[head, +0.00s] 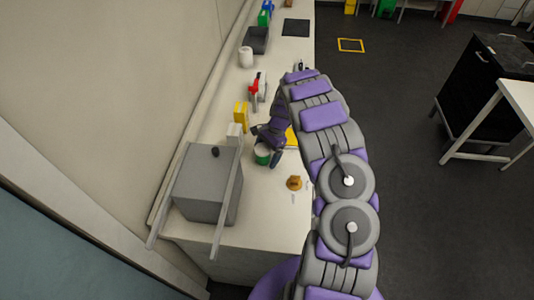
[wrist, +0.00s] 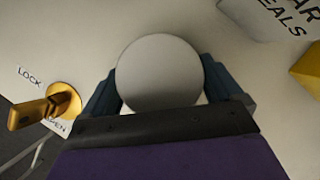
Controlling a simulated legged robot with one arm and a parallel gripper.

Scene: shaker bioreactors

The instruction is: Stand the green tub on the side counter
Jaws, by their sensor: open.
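The green tub (head: 262,157) stands upright on the long white counter (head: 270,225), just right of a grey box. Its pale round top (wrist: 160,74) fills the middle of the wrist view, and its green side is hidden there. My gripper (head: 266,148) is open, reaching down at the tub. In the wrist view its two blue-grey fingers (wrist: 160,85) lie on either side of the round top. I cannot tell whether they touch it. Which surface is the side counter is not clear from these frames.
A grey box (head: 207,183) stands left of the tub. A brass key-like knob (head: 294,183) marked LOCK and OPEN is close on the right. Yellow (head: 241,115) and white (head: 234,133) blocks stand behind. A black bench (head: 485,85) and white table (head: 520,100) are across the floor.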

